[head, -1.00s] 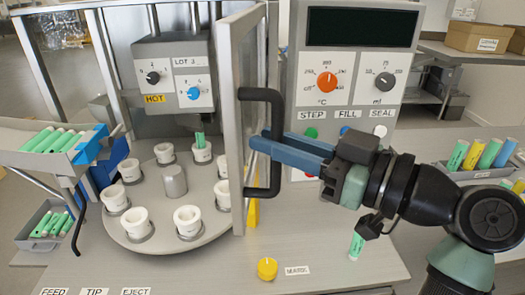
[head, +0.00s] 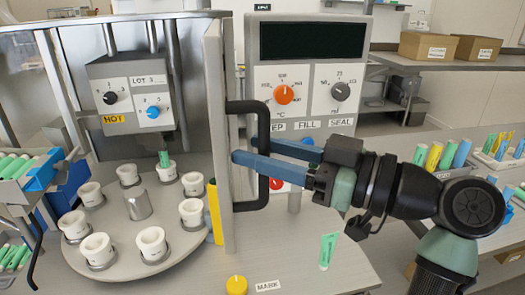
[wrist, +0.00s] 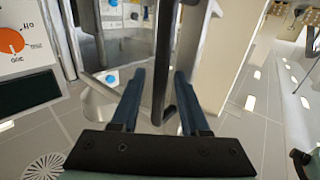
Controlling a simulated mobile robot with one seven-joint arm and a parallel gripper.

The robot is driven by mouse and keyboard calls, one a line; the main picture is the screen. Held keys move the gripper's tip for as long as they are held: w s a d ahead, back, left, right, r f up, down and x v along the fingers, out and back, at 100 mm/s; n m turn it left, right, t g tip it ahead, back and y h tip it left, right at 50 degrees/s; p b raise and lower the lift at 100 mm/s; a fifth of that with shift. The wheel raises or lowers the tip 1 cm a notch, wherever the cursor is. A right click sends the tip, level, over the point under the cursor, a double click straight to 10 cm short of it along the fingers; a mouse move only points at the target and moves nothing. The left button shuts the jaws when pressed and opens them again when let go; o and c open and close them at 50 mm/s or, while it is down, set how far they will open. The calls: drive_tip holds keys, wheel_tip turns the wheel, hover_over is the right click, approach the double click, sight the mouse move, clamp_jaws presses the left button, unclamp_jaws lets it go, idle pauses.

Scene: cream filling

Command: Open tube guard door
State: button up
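The guard door (head: 215,130) stands swung out from the turntable machine and shows nearly edge-on in the head view. Its black D-shaped handle (head: 262,112) sticks out to the right; the handle bar also shows in the wrist view (wrist: 162,60). My gripper (head: 243,147) has its two blue fingers reaching leftward at the handle, close to the door. In the wrist view my gripper (wrist: 160,85) has its fingers apart, one on each side of the bar, with visible gaps. It is open and does not grip the bar.
The turntable (head: 110,255) with several white cups lies left of the door. The control panel (head: 310,100) stands behind my gripper. A yellow knob (head: 236,285) and an upright green tube (head: 328,250) are on the table. Tube racks stand at both sides.

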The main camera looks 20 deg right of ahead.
drive_tip(key=shift+s, duration=0.1)
drive_tip(key=b+v, duration=0.2)
drive_tip(key=v, duration=1.1)
drive_tip(key=shift+b, duration=0.3)
